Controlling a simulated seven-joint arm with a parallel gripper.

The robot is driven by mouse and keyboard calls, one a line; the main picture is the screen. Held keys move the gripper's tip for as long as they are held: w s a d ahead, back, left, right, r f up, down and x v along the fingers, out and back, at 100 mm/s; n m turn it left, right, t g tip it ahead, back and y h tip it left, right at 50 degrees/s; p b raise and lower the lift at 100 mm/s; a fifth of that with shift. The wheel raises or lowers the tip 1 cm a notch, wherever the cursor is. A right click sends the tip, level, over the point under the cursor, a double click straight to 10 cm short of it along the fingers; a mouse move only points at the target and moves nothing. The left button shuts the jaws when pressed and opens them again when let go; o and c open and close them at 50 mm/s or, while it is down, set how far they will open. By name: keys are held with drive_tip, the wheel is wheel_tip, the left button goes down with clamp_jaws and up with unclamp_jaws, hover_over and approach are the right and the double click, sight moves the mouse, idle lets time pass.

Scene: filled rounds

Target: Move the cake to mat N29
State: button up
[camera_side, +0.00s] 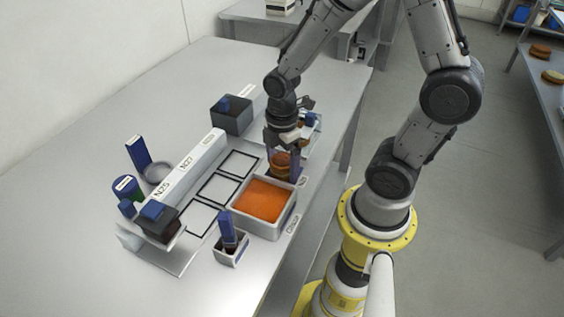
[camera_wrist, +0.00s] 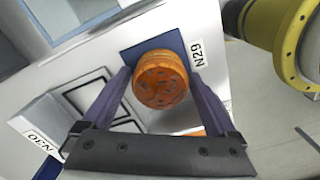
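The cake (camera_wrist: 160,80) is a round, orange-brown piece with dark flecks on top. In the wrist view it lies over the dark blue mat N29 (camera_wrist: 132,54), beside the label reading N29. My gripper (camera_wrist: 160,70) has one purple finger on each side of the cake, and both fingertips appear to touch it. In the side view my gripper (camera_side: 283,163) points down around the cake (camera_side: 281,159), low over the mat. Whether the cake rests fully on the mat is hard to tell.
A grey bin with orange filling (camera_side: 264,200) stands close in front of the gripper. Outlined empty squares (camera_side: 218,188) lie to the left, by a labelled white ledge (camera_side: 190,165). A dark box (camera_side: 231,115) stands behind. A small holder with a blue block (camera_side: 229,245) is at the front.

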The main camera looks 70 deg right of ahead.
drive_tip(key=shift+o, duration=0.2)
wheel_tip(320, 180, up, 12)
drive_tip(key=f, duration=0.1)
wheel_tip(320, 180, up, 5)
drive_tip(key=m+t, duration=0.2)
drive_tip(key=m, duration=0.3)
hover_over(282, 160)
drive_tip(key=s+a, duration=0.1)
drive_tip(key=s, duration=0.2)
drive_tip(key=shift+s+a+r+m+t, duration=0.35)
drive_tip(key=shift+s+r+m+t, duration=0.35)
drive_tip(key=shift+m, duration=0.55)
drive_tip(key=shift+s+a+r+m+t, duration=0.3)
drive_tip(key=shift+s+m+t, duration=0.2)
drive_tip(key=shift+s+m, duration=0.6)
drive_tip(key=shift+s+a+r+m+t, duration=0.4)
drive_tip(key=shift+s+m+t, duration=0.2)
drive_tip(key=shift+m, duration=0.85)
drive_tip(key=shift+r, duration=0.1)
